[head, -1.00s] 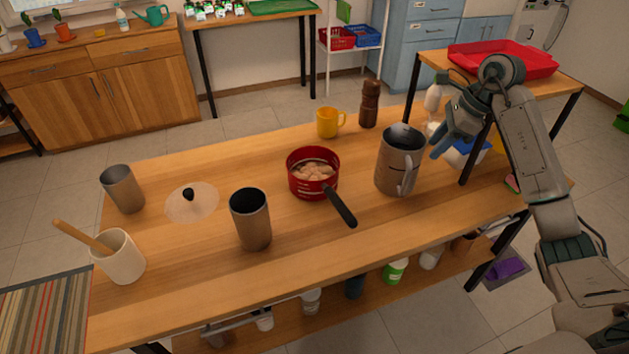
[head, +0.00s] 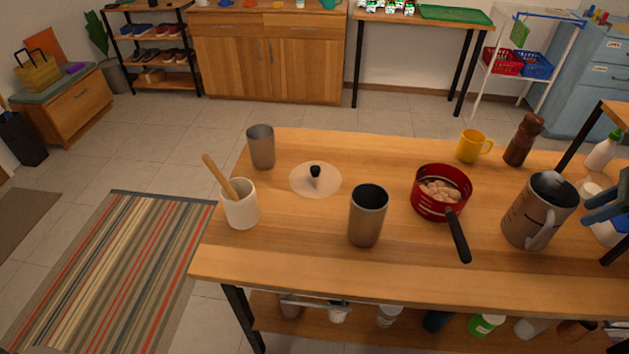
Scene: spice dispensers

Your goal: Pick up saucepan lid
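The saucepan lid (head: 301,184) lies on the wooden table (head: 300,262), left of centre in the head view. It is a pale, see-through disc with a black knob on top. The red saucepan (head: 440,208) stands to its right, with food inside and a black handle toward the front. My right gripper (head: 606,210) shows only in part at the right edge, near the metal pitcher and far from the lid. Whether it is open or shut cannot be made out. My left gripper is not in view.
Metal cups stand at the lid's back left (head: 262,150) and front right (head: 366,222). A white crock (head: 241,208) with a wooden utensil is at its left. A metal pitcher (head: 530,215), yellow mug (head: 470,147) and brown pepper mill (head: 523,140) stand right. The table front is clear.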

